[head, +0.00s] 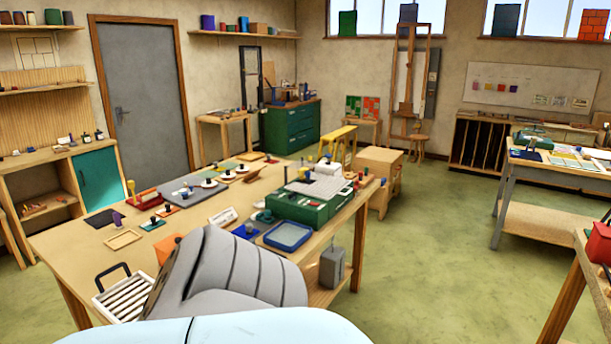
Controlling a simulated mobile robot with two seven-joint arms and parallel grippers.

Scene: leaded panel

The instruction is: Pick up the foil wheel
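I cannot pick out the foil wheel for certain. Several small items sit on the long wooden worktable (75,243), too small to name surely. Among them are round white-based pieces with dark tops on a grey mat (180,190) and small dark-knobbed pieces near the middle. A grey ribbed part, apparently of my own arm, covers the table's near middle and hides what lies behind it. Neither of my grippers shows in this view.
On the worktable are a green box (300,210), a blue tray (288,236), a red tray (145,198) and a white slatted rack (122,298). A wooden cabinet (378,180) stands beyond its far end. Green floor is open to the right, before another bench (550,217).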

